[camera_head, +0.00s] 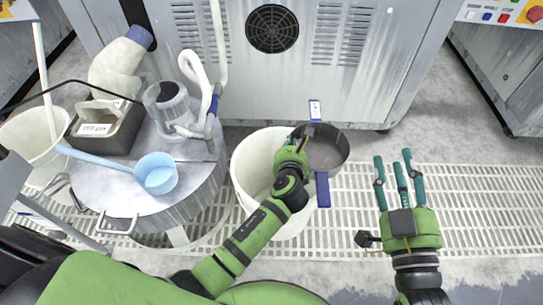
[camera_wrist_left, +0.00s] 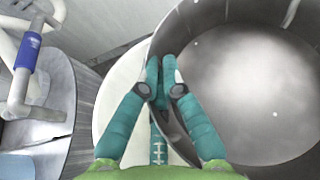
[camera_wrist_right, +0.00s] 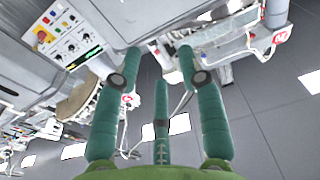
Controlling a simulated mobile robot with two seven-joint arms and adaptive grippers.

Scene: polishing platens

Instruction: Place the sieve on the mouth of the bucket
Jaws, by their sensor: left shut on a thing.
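The sieve (camera_head: 328,152), a round dark grey pan with blue end tabs, is held by its left rim in my left gripper (camera_head: 292,146). In the left wrist view the fingers (camera_wrist_left: 166,88) are closed on the wall of the sieve (camera_wrist_left: 250,75). The white bucket (camera_head: 250,160) stands on the floor grating, its mouth partly hidden by my left arm. The sieve overlaps the bucket's right edge in the head view and extends beyond it to the right; its exact height above the rim is unclear. My right gripper (camera_head: 393,168) is open and empty, right of the sieve.
A round metal drum table (camera_head: 200,180) at the left carries a blue ladle (camera_head: 155,175), a clear jug (camera_head: 168,105) and a dark box (camera_head: 100,130). Another white bucket (camera_head: 45,150) stands at far left. A grey machine cabinet (camera_head: 350,75) stands behind. The grating at right is clear.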

